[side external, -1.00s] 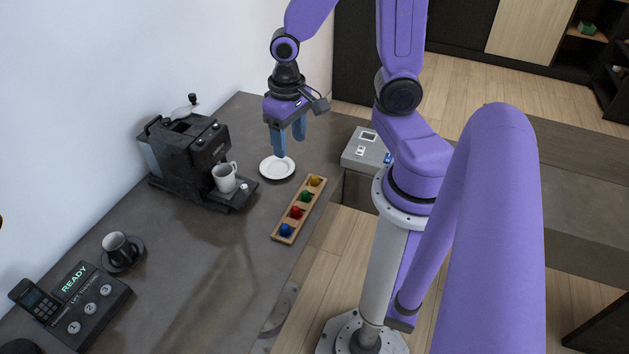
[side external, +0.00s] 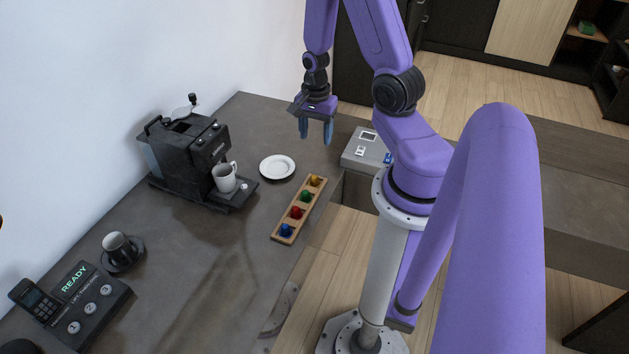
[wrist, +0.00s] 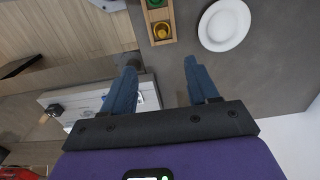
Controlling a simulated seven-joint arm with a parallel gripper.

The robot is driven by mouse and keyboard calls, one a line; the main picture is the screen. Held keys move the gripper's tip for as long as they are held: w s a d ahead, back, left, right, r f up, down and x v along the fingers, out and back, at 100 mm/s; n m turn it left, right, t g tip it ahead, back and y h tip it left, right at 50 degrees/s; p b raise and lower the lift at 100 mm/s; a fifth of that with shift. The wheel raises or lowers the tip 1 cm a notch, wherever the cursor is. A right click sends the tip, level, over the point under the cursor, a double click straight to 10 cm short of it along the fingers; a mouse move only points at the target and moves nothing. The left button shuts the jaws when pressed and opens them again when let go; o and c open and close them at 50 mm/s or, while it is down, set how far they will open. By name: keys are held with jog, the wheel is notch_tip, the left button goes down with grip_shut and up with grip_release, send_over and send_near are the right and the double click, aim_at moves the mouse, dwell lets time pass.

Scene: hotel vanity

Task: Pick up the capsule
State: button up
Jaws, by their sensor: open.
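My gripper (side external: 316,138) is open and empty, pointing down above the counter beyond the tray's yellow end. In the wrist view its two blue fingers (wrist: 163,88) are apart with nothing between them.
A white plate (side external: 277,167) lies left of the tray. A black coffee machine (side external: 186,148) with a white cup (side external: 224,177) stands further left. A grey box (side external: 364,149) is right of my gripper.

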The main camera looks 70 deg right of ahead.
send_over(315, 176)
jog(key=shift+f, duration=2.15)
jog(key=shift+s+a+f, duration=0.1)
jog(key=shift+f, duration=1.1)
jog(key=shift+s+a+f, duration=0.1)
jog(key=shift+f, duration=1.05)
jog(key=shift+w+d+f, duration=0.1)
jog(key=shift+w+f, duration=0.05)
jog(key=shift+f, duration=1.5)
jog(key=shift+w+f, duration=0.1)
jog(key=shift+f, duration=1.55)
grip_shut()
